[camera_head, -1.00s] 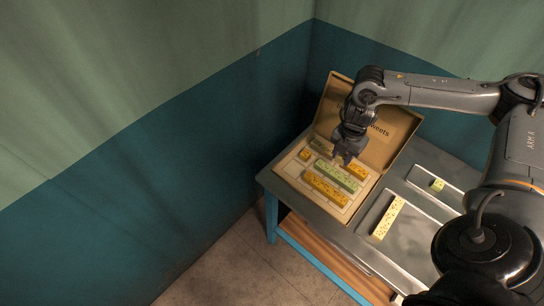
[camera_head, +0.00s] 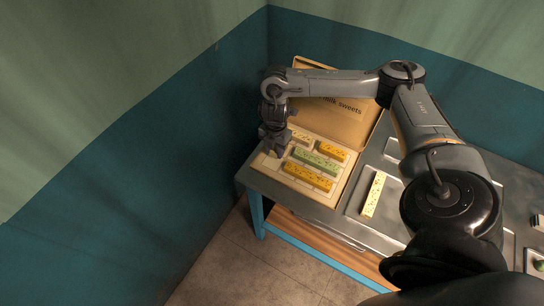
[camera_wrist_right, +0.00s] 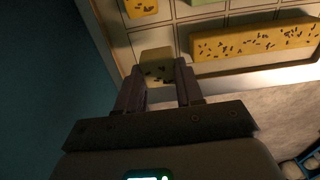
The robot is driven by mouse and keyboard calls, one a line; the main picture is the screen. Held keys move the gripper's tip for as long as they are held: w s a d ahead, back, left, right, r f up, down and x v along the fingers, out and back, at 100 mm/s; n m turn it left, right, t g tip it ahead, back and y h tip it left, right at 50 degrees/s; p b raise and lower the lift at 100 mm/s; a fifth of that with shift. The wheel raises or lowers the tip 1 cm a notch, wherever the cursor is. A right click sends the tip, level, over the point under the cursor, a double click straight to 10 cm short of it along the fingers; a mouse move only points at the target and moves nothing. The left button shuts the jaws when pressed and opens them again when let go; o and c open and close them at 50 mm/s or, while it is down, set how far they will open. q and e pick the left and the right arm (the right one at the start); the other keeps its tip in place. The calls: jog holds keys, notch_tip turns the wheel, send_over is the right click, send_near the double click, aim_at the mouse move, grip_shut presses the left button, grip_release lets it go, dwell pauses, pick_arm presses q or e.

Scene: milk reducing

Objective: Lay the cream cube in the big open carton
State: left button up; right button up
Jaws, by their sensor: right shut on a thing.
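The big open carton (camera_head: 266,162) stands on the table with its lid (camera_head: 352,126) raised behind it. Its low base has divided cells holding several sweet bars. My right gripper (camera_head: 273,150) is over the carton's left corner, pointing down. In the right wrist view the gripper (camera_wrist_right: 160,85) is shut on the cream cube (camera_wrist_right: 157,65), a pale block with dark flecks. The cube is at the carton's edge cells; whether it touches the floor I cannot tell. In the head view the fingers hide it. My left gripper is not in view.
In the carton are a long orange bar (camera_head: 307,177), a green bar (camera_head: 317,161) and a shorter orange bar (camera_head: 326,149). A long cream bar (camera_head: 374,194) lies on a metal tray (camera_head: 353,205) to the right. The blue wall is close on the left.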

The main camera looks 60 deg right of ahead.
aim_at(272, 163)
jog(key=shift+w+a+f, duration=0.25)
jog(key=shift+w, duration=0.2)
jog(key=shift+f, duration=2.05)
jog(key=shift+f+b, duration=0.15)
jog(key=shift+b, duration=0.15)
jog(key=o, duration=1)
